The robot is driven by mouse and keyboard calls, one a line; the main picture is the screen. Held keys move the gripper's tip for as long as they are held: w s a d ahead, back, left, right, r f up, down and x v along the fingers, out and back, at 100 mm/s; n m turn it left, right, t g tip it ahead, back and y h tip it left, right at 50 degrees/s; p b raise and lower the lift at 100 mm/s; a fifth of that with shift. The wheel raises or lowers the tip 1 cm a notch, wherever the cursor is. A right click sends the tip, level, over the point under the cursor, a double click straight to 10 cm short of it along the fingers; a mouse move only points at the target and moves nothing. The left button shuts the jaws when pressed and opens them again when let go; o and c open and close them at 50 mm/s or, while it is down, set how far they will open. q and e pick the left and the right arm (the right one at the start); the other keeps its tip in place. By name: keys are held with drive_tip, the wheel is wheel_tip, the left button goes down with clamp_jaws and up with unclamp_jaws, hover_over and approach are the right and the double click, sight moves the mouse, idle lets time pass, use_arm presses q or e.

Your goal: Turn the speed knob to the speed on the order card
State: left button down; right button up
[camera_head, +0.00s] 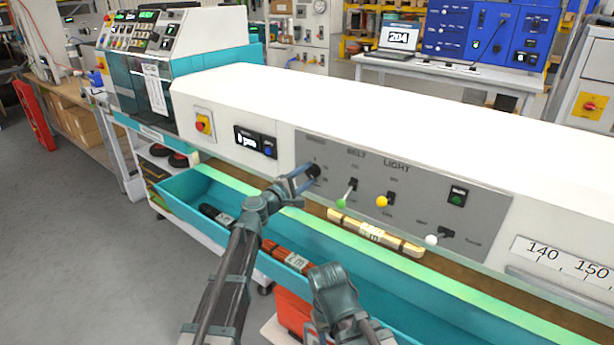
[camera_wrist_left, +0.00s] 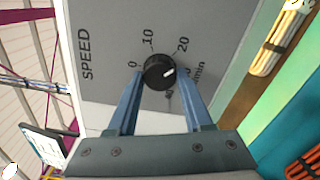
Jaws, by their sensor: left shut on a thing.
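The black speed knob (camera_wrist_left: 159,72) sits on the grey control panel (camera_head: 420,200), with a white pointer mark. In the left wrist view the mark points right and slightly up, past 20, towards a number partly hidden by a finger. My left gripper (camera_head: 307,178) is shut on the knob, one blue finger on each side; the fingers also show in the left wrist view (camera_wrist_left: 157,86). A white printed sheet (camera_head: 155,90) hangs on the teal machine; its text is too small to read, and I cannot tell whether it is the order card. My right gripper's fingertips do not show.
Right of the knob are levers with green (camera_head: 341,204), yellow (camera_head: 382,201) and white (camera_head: 431,240) tips. A small display (camera_head: 255,142) and a red emergency knob (camera_head: 203,123) are to its left. Below, a teal trough (camera_head: 185,190) holds cable bundles (camera_head: 285,256).

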use_arm(q)
drive_tip(key=m, duration=0.4)
drive_tip(key=shift+s+m, duration=0.1)
drive_tip(key=shift+m, duration=0.2)
drive_tip(key=m, duration=0.4)
drive_tip(key=shift+m, duration=0.3)
drive_tip(key=shift+c, duration=1.6)
unclamp_jaws()
drive_tip(key=v, duration=1.3)
drive_tip(key=shift+s+a, duration=0.25)
drive_tip(key=shift+s, duration=0.05)
